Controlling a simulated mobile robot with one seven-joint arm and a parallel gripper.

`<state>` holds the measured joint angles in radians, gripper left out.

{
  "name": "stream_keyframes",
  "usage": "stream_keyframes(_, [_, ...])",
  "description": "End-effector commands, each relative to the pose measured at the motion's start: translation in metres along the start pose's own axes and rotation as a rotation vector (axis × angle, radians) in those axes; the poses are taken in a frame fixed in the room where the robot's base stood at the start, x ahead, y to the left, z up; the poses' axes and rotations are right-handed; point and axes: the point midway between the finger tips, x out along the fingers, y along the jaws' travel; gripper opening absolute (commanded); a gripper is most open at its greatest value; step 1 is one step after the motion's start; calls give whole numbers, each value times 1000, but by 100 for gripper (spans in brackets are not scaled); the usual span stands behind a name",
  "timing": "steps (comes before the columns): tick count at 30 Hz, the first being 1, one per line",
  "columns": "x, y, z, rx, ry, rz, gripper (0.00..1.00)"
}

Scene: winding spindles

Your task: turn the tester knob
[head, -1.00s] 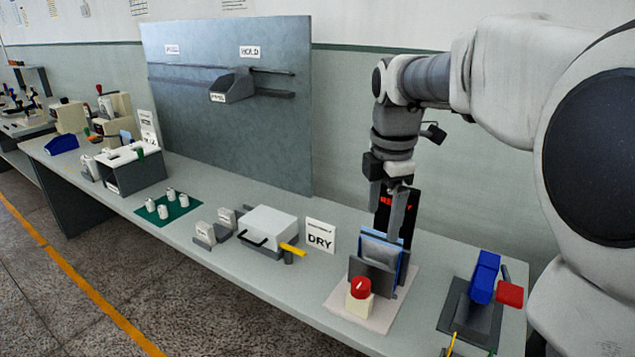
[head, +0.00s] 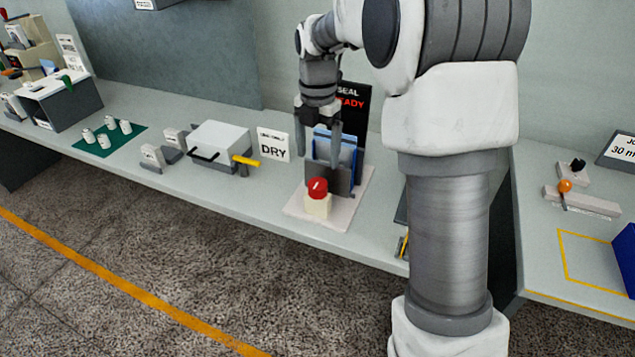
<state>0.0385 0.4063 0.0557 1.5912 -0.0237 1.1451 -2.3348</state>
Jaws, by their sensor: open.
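A red knob (head: 317,187) with a white mark on its face sits on a small cream block at the front of a pale base plate (head: 345,209). I cannot tell from a label that it is the tester's knob. Behind it on the plate stands a grey holder with a blue-edged pouch (head: 347,150). My gripper (head: 320,152) points down, open, its fingers over the pouch and holder, above and behind the knob. The fingers look empty. I cannot tell whether they touch the pouch.
A black display (head: 356,100) reading "SEAL" and "READY" stands behind. Left are a "DRY" sign (head: 273,145), a white box (head: 220,143) with a yellow lever and a green mat (head: 110,140) with white spools. My arm hides the bench to the right. A second bench (head: 540,240) lies beyond.

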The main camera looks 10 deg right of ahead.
Motion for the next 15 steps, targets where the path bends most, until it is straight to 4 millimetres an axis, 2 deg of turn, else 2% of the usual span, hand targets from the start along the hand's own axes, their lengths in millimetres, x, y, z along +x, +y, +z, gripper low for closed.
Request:
stream_keyframes(1, [15,0,-1,0,3,-3,87])
stream_keyframes(6, [48,0,-1,0,2,-2,87])
stream_keyframes(10, [66,0,0,1,1,-2,87])
stream_keyframes(15, [77,0,0,1,0,-1,87])
